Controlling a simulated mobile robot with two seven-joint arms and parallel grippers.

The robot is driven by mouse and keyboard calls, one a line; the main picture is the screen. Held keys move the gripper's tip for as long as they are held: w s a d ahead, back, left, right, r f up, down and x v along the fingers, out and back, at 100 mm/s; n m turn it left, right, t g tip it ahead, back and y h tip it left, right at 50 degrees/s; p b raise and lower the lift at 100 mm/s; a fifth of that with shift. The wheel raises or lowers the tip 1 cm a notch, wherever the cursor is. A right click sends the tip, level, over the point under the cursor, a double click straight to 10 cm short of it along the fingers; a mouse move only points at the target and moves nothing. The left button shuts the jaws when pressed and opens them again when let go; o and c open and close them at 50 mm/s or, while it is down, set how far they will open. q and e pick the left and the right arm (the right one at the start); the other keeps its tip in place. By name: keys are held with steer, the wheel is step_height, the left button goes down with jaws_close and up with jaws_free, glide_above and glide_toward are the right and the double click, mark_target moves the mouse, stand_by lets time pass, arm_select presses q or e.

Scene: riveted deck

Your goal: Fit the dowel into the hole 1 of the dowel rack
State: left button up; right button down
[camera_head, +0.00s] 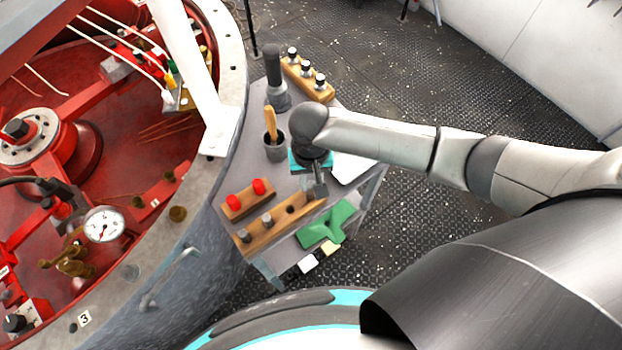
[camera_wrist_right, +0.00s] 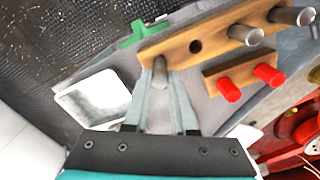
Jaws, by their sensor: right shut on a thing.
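The wooden dowel rack (camera_head: 256,236) lies on the grey bench top. Two grey dowels stand in it toward its left end in the head view, and one open hole shows right of them. The rack also shows in the wrist view (camera_wrist_right: 178,47), with the open hole left of the two dowels. My right gripper (camera_head: 318,189) is shut on a grey dowel (camera_wrist_right: 160,72) over the rack's other end. The dowel's tip overlaps that end in the wrist view; any hole under it is hidden, and I cannot tell whether it touches. My left gripper is not in view.
A small wooden block with two red pegs (camera_head: 233,210) lies beside the rack. A cup with a wooden handle (camera_head: 275,147), a dark flashlight (camera_head: 276,90) and another peg block (camera_head: 309,83) stand farther back. A red-lined vessel is left.

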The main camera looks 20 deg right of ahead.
steer(key=shift+f, duration=0.7)
stand_by(0.3)
steer(key=c, duration=0.6)
jaws_free()
steer(key=shift+c, duration=0.2)
steer(key=shift+r, duration=0.1)
step_height(320, 180, up, 15)
steer(key=p, duration=0.2)
